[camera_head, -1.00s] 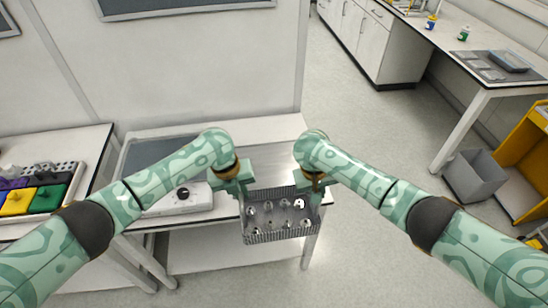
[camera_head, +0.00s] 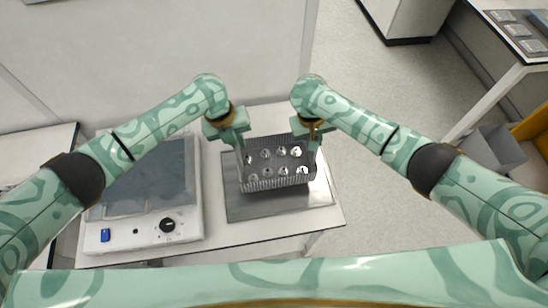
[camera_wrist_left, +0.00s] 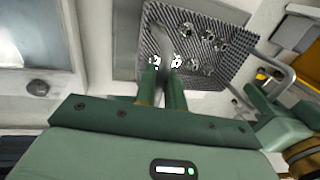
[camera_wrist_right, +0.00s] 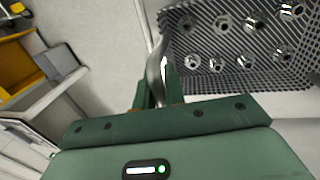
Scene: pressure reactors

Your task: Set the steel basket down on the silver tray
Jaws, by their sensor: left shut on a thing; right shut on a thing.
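The steel basket (camera_head: 275,178) is a mesh box with several shiny round metal parts inside. In the head view it hangs level over the silver tray (camera_head: 245,207), which lies flat on the bench; whether they touch cannot be told. My left gripper (camera_head: 238,140) is shut on the basket's left handle, also seen in the left wrist view (camera_wrist_left: 163,85). My right gripper (camera_head: 312,136) is shut on the right handle, also seen in the right wrist view (camera_wrist_right: 158,90). The basket hides much of the tray's middle.
A white hotplate device (camera_head: 150,195) with a dark top and a black knob stands left of the tray. The bench's front edge (camera_head: 290,235) is close in front of the tray.

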